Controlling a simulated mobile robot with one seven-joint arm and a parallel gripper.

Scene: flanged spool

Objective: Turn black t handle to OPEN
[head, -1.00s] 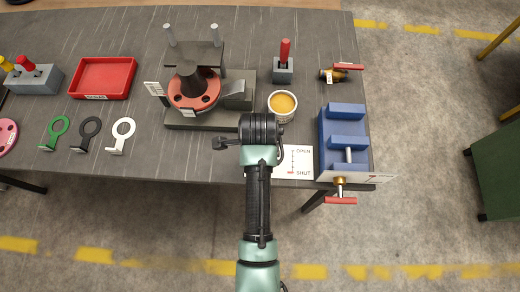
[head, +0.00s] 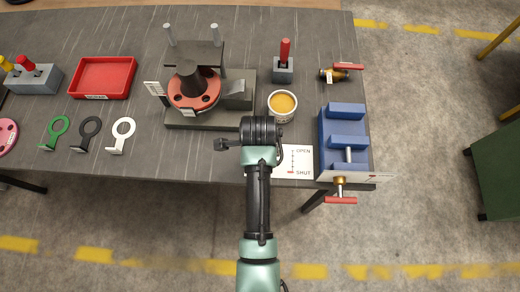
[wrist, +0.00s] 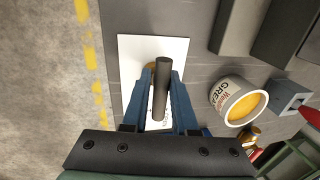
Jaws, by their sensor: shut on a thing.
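The black T handle (wrist: 161,88) shows in the wrist view as a dark bar between the two blue fingers of my gripper (wrist: 162,74). My gripper is shut on it. A bit of brass shows beside the bar. The handle stands over a white card (wrist: 135,48). In the head view this card (head: 299,162) carries the words OPEN above and SHUT below, with a red mark by SHUT. There my wrist hides the handle and the fingers, so the handle's angle against the marks cannot be told.
A grease tin (head: 282,105) stands close beyond my wrist. The grey fixture with a red flanged spool (head: 208,100) is at the left. Bare floor lies in front of the table.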

